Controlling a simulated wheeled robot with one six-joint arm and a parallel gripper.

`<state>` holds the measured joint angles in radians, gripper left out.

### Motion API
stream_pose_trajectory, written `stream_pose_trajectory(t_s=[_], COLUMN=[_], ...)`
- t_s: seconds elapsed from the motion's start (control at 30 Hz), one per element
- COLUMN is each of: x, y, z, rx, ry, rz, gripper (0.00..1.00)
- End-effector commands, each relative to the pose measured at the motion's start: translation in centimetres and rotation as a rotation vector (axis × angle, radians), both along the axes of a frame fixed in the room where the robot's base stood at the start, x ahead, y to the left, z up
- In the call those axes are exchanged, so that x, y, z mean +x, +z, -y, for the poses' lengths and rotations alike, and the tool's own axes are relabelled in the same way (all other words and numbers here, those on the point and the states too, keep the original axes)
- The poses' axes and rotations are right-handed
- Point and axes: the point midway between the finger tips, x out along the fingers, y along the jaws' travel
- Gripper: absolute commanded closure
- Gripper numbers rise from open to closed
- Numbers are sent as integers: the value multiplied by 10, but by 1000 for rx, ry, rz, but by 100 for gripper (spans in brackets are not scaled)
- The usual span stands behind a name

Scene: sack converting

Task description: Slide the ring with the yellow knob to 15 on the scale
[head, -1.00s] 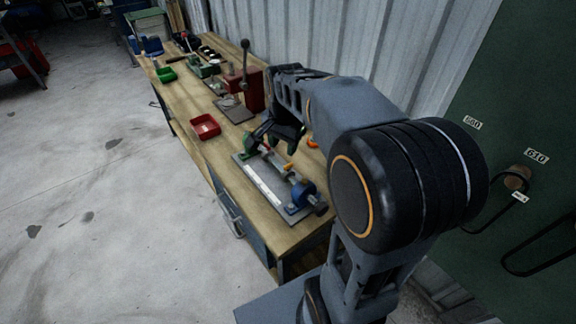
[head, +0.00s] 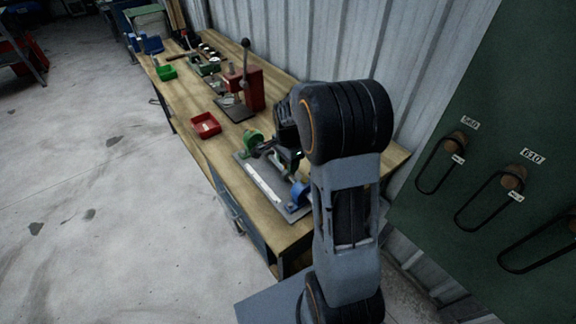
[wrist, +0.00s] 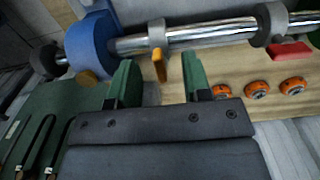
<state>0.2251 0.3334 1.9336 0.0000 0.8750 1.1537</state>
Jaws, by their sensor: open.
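In the wrist view a grey ring (wrist: 157,34) with a yellow knob (wrist: 160,66) sits on a shiny rod (wrist: 200,35). The rod enters a blue end block (wrist: 92,42) at left. My gripper (wrist: 159,80) is open, with one green finger on each side of the yellow knob and a gap on both sides. The knob appears between the fingertips; I see no contact. My arm hides the knobs there.
Orange wheels (wrist: 257,89) lie on the bench behind the rod. A red tray (head: 205,125), a red press (head: 250,88) and a green tray (head: 166,73) stand farther along the bench. A green board with hanging loops (head: 484,200) is at right.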

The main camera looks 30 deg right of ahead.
Motion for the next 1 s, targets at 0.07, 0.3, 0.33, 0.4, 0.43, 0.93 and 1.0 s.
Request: stream_pose_trajectory(t_s=[0.07,0.3,0.33,0.4,0.43,0.93,1.0], x=[0,0,0,0,0,0,0], y=[-9,-22,-23,-24,-24,-24,-24], z=[0,0,0,0,0,0,0], rx=[0,0,0,0,0,0,0], ry=[0,1,1,1,1,1,1], rz=[-3,0,0,0,0,1,1], gripper=[55,55,55,55,55,86,93])
